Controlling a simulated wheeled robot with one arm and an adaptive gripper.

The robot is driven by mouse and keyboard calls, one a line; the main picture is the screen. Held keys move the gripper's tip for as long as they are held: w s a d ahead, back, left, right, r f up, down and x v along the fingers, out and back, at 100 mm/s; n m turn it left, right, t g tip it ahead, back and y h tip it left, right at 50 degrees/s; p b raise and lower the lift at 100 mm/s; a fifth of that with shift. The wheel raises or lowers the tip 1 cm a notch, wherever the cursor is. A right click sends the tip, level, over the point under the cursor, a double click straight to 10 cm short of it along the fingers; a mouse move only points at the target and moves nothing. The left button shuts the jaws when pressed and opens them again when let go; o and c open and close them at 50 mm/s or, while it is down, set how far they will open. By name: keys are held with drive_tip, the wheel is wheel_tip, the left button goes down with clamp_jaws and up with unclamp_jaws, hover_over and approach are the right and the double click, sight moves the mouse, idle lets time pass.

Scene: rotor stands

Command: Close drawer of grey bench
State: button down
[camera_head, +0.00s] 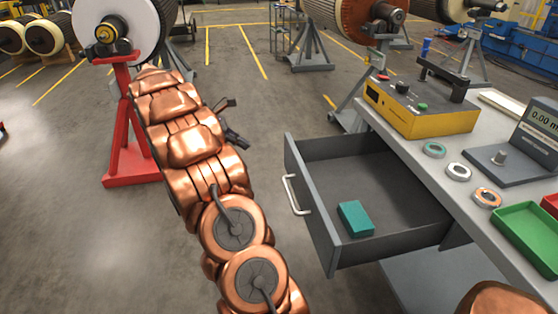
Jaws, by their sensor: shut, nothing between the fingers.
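The grey bench (405,150) stands at the right. Its drawer (325,225) is pulled out to the left, with a pale bar handle (295,196) on its front. A teal block (355,218) lies inside the drawer near the front. My copper-coloured arm reaches up the middle of the view, left of the drawer. My gripper (236,138) shows as a small dark shape beyond the arm, left of the drawer's far corner and apart from the handle. It is shut and empty; its fingertips are small and partly hidden by the arm.
On the bench top are a yellow control box (422,108), several rings (458,172), a gauge with a display (515,160) and a green tray (528,238). A red stand (128,160) with a rotor is at the left. Grey rotor stands are behind. Floor between arm and drawer is clear.

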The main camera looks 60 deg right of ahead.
drive_tip(key=d, duration=0.1)
approach(287, 160)
drive_tip(key=x, duration=0.5)
drive_tip(key=shift+s+a+f, duration=0.15)
drive_tip(key=shift+a+f, duration=0.1)
drive_tip(key=shift+f, duration=0.05)
drive_tip(key=shift+s+d, duration=0.35)
